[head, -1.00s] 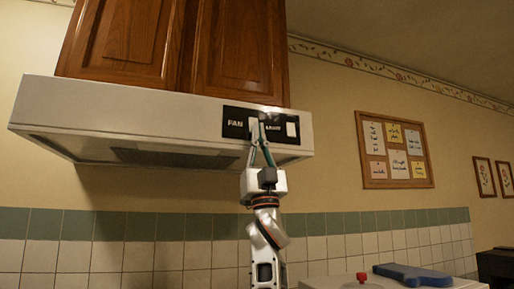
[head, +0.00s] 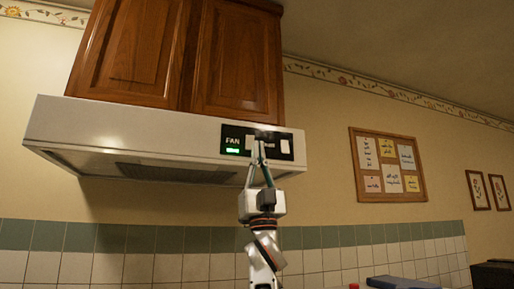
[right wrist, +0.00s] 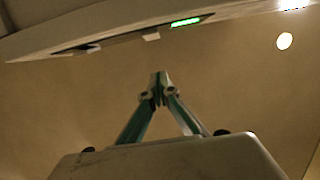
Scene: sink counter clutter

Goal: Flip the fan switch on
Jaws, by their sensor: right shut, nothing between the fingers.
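The range hood (head: 120,125) hangs on the wall and has a black switch panel (head: 270,133) at its right end. The fan switch (head: 249,142) is a white rocker beside the word FAN. A green light (head: 232,150) glows under that word; it also shows in the right wrist view (right wrist: 186,22). A second white switch (head: 285,146) sits further right. My right gripper (head: 257,145) is shut and empty, its fingertips pointing up in front of the panel, just right of the fan switch. In the right wrist view the closed fingertips (right wrist: 159,85) appear apart from the hood. My left gripper is not in view.
Wooden cabinets (head: 185,55) are above the hood. A cork board (head: 388,165) and small framed pictures hang on the wall to the right. A blue item (head: 400,283) and a red knob lie low at the right. The space below the hood is open.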

